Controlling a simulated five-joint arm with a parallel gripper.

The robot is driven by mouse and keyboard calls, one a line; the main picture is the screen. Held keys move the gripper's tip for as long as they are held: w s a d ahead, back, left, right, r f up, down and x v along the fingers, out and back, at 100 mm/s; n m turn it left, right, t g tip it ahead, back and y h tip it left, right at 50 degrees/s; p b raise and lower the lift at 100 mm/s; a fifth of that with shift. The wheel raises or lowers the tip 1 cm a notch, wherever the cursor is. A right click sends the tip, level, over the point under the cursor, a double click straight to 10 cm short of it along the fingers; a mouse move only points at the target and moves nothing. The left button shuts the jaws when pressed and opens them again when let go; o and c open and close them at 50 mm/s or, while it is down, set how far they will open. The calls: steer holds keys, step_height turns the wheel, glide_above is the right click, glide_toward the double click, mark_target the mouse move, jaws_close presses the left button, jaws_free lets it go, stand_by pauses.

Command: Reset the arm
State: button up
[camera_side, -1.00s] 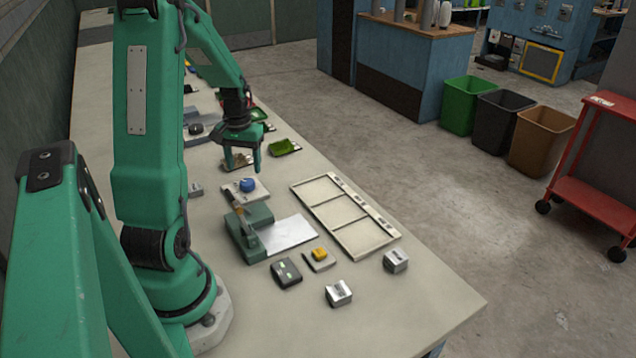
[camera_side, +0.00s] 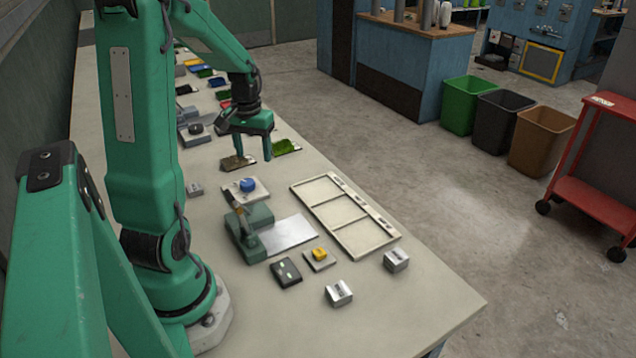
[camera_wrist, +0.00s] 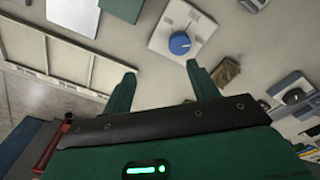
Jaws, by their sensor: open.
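My gripper (camera_side: 253,152) is open and empty, held above the bench with its fingers pointing down. In the wrist view my gripper's two green fingers (camera_wrist: 158,82) stand apart with nothing between them. Under and beside the fingers lie a brown piece (camera_side: 237,162) and a green turf-like piece (camera_side: 284,147). A white plate with a blue knob (camera_side: 247,184) lies nearer the side camera; the blue knob also shows in the wrist view (camera_wrist: 180,43), beyond the fingertips.
A three-section pale frame (camera_side: 345,215) lies along the bench's right edge. The front bench corner is clear.

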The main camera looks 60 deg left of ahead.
steer(key=w+d+r+m+t, duration=0.1)
steer(key=d+r+m, duration=0.1)
steer(key=d+r, duration=0.35)
steer(key=w+d+r+m+t, duration=0.1)
steer(key=d+r+m, duration=0.15)
steer(key=d, duration=0.65)
steer(key=s+d+r+m+t, duration=0.3)
steer(key=s+d, duration=0.3)
steer(key=d, duration=0.6)
steer(key=shift+s+d+r+m, duration=0.15)
steer(key=shift+d+r+m, duration=0.25)
steer(key=shift+r, duration=0.25)
